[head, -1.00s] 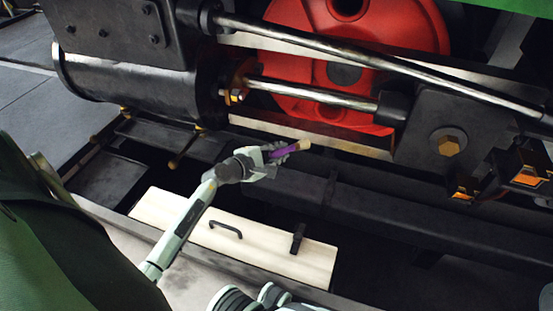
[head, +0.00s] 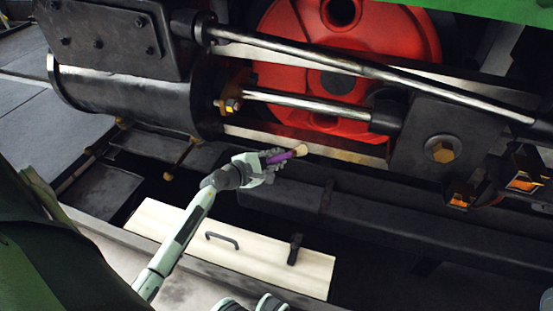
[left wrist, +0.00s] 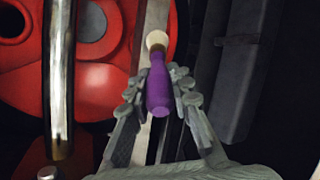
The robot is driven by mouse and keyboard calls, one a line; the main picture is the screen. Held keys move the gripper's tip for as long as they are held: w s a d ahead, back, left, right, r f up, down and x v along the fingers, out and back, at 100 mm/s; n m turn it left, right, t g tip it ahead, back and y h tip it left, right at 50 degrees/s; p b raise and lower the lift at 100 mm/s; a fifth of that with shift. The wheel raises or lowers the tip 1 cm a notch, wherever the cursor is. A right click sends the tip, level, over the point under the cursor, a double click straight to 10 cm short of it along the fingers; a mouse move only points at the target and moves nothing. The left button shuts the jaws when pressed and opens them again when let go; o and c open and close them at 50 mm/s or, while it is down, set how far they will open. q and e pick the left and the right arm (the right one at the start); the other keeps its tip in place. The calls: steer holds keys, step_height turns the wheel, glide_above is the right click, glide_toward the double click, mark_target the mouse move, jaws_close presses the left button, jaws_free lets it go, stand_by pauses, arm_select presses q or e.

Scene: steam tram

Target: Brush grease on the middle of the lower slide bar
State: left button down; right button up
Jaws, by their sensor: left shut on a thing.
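The lower slide bar (head: 255,137) is a pale metal strip running below the piston rod, in front of the red wheel. My left gripper (head: 268,160) is shut on the purple handle of a grease brush (head: 284,157). The brush's pale round tip points up and right, just below the middle of the bar in the head view. In the left wrist view the brush (left wrist: 159,88) lies between the fingers (left wrist: 160,104), its tip overlapping the slide bar (left wrist: 152,16). I cannot tell whether the tip touches the bar.
The shiny piston rod (head: 310,106) and a diagonal rod (head: 370,70) run above the bar. The black cylinder (head: 130,98) is left, a crosshead block with a brass bolt (head: 441,150) right. A dark beam (head: 400,215) and a pale board with handle (head: 180,228) lie below.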

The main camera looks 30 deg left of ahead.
arm_select(q)
steer(key=shift+w+a, duration=0.1)
steer(key=shift+w, duration=0.25)
steer(key=shift+w+d+r+p, duration=0.1)
steer(key=shift+d+p, duration=0.3)
steer(key=shift+d, duration=0.2)
steer(key=shift+w+d+r+p, duration=0.1)
steer(key=shift+d+p, duration=0.3)
steer(key=shift+d, duration=0.2)
steer(key=shift+w+d+f+p, duration=0.1)
steer(key=shift+w+d+p, duration=0.25)
steer(key=shift+d, duration=0.5)
steer(key=shift+w+d+p, duration=0.1)
steer(key=shift+d+p, duration=0.5)
steer(key=shift+d, duration=0.25)
steer(key=shift+w+d+f+p, duration=0.1)
steer(key=shift+w+d+p, duration=0.25)
steer(key=shift+d, duration=0.5)
